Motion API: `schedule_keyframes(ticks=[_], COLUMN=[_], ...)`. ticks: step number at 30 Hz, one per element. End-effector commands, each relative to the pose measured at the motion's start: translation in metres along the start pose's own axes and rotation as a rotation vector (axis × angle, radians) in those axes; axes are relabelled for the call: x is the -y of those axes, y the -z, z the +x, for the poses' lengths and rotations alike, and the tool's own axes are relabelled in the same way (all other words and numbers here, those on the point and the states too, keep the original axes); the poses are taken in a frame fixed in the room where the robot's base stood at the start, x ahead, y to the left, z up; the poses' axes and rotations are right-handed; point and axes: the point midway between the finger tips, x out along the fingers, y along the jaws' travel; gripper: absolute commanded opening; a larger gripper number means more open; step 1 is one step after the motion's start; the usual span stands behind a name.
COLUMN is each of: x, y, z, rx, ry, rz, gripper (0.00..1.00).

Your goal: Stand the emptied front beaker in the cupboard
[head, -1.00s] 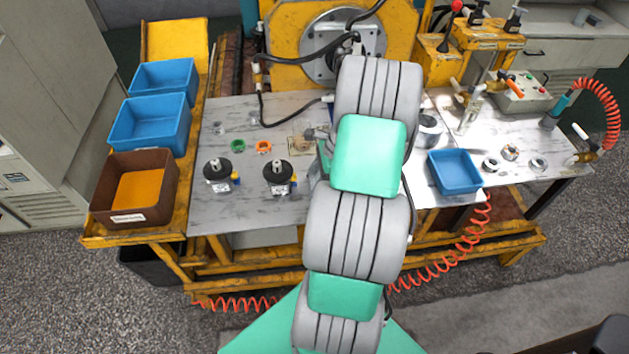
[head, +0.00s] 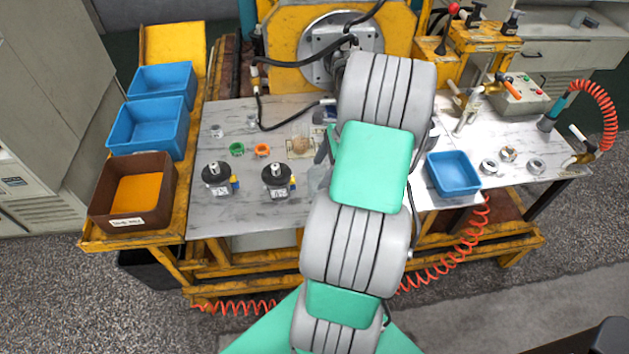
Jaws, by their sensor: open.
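A clear, beaker-like vessel (head: 303,129) stands on the metal bench top, with a brownish round patch (head: 300,146) at its foot. A second faint, see-through shape (head: 318,180) shows beside my arm; I cannot tell which is the front beaker, or whether either is empty. My gripper (head: 324,148) is mostly hidden behind my arm; a grey finger shows just right of the clear vessel. It is open, and no object shows in it. Grey cabinets stand at the left (head: 45,80) and the back right (head: 560,48); I cannot tell which is the cupboard.
Two black motor parts (head: 217,178) (head: 277,180), a green ring (head: 237,149) and an orange ring (head: 262,150) lie on the bench. Blue bins (head: 150,127) and a brown bin (head: 130,192) line the left. A blue tray (head: 453,172) and a red coiled hose (head: 597,100) are right.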

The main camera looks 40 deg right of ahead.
Motion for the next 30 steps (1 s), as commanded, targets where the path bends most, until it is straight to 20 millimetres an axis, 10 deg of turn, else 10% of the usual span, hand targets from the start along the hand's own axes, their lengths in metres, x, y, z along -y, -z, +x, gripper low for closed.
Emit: schedule_keyframes(ticks=[6,14,19,24,30], x=[0.0,-0.001,-0.033,-0.118,-0.191], y=[0.0,-0.021,-0.131,-0.224,-0.25], z=[-0.045,-0.056,-0.058,-0.057,-0.054], rx=[0.0,-0.019,-0.129,-0.258,-0.357], ry=[0.001,-0.004,-0.027,-0.07,-0.115], rz=[-0.001,-0.093,-0.668,-1.454,-2.085], gripper=[0.77,0.77,0.77,0.77,0.77])
